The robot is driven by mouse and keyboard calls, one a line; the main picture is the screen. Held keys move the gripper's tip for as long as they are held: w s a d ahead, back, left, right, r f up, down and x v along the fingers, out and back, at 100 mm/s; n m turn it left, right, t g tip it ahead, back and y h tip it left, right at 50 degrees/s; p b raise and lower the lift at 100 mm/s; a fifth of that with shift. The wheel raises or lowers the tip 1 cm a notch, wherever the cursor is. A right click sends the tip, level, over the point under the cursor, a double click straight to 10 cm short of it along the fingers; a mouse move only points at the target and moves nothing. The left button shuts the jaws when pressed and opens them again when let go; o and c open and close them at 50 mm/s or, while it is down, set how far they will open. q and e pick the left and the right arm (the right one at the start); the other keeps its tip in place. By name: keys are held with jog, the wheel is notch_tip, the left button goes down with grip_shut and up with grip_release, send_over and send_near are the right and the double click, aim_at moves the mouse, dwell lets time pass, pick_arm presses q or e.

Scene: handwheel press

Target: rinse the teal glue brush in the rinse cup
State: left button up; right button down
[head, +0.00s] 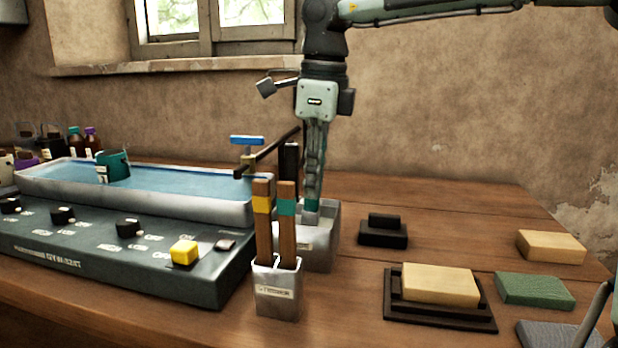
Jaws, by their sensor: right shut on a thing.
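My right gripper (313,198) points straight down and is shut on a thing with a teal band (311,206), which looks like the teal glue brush. The rest of that brush is hidden by the fingers and cup walls. The fingertips are at the mouth of a grey square cup (324,254), seemingly the rinse cup; its inside and any water are hidden. In front, a small grey holder (277,298) carries two upright wooden-handled tools, one yellow-banded (262,222) and one teal-banded (286,226). They partly cover the cup. My left gripper is not in view.
A long water-filled tray (225,209) and a control panel (110,262) with knobs and a yellow button (184,253) stand left. Right are a black block (383,234), a cream block (440,284) on a dark frame, and a green block (535,290). A dark bar slants close behind the tools.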

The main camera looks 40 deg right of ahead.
jog(key=shift+w+a, duration=0.6)
jog(key=shift+w, duration=0.1)
jog(key=shift+s+d, duration=0.65)
jog(key=shift+s, duration=0.1)
jog(key=shift+w+a, duration=0.4)
jog(key=shift+w, duration=0.05)
